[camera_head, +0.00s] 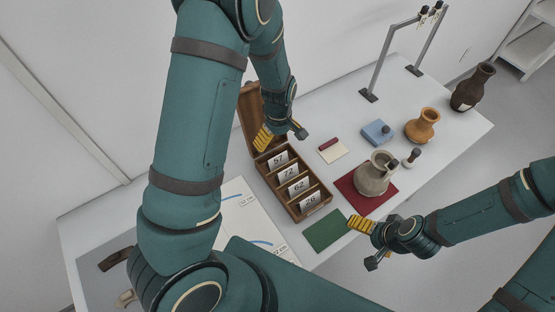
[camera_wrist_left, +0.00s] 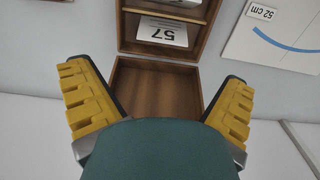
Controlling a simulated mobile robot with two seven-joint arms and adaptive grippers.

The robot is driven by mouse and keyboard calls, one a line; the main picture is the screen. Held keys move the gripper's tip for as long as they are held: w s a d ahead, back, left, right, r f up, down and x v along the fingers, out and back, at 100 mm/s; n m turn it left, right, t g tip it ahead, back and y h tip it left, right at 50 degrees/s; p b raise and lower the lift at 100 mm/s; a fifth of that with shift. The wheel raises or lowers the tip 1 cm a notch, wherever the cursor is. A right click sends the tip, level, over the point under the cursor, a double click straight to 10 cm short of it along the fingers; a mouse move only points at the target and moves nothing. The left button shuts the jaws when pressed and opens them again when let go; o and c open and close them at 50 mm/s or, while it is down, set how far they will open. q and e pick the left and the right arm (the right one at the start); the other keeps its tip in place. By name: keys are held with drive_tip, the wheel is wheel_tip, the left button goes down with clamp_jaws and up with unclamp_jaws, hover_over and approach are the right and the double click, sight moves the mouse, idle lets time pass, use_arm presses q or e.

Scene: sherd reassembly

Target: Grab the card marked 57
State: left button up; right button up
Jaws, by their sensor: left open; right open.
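The card marked 57 (camera_head: 279,159) stands in the rear compartment of a wooden card box (camera_head: 290,184). Cards marked 72, 62 and 26 stand in the compartments in front of it. In the left wrist view the card marked 57 (camera_wrist_left: 162,32) appears upside down, beyond the open lid (camera_wrist_left: 158,90) of the box. My left gripper (camera_head: 281,134) is open and empty above the rear end of the box, close to the card but apart from it. My right gripper (camera_head: 365,245) is open and empty at the front edge of the table, near a green mat.
A green mat (camera_head: 325,231) and a red mat (camera_head: 347,196) bearing a grey jug (camera_head: 374,177) lie right of the box. A blue block (camera_head: 378,132), an orange vase (camera_head: 422,126), a dark vase (camera_head: 473,88) and a metal frame (camera_head: 379,69) stand farther back. A drawing sheet (camera_head: 236,210) lies left.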

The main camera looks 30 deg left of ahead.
sight(277, 157)
use_arm(q)
wheel_tip(277, 157, down, 4)
drive_tip(key=shift+b, duration=0.3)
drive_tip(key=shift+s+a+f+b, duration=0.15)
drive_tip(key=shift+f+b, duration=0.4)
drive_tip(key=shift+f, duration=2.1)
drive_tip(key=c, duration=0.8)
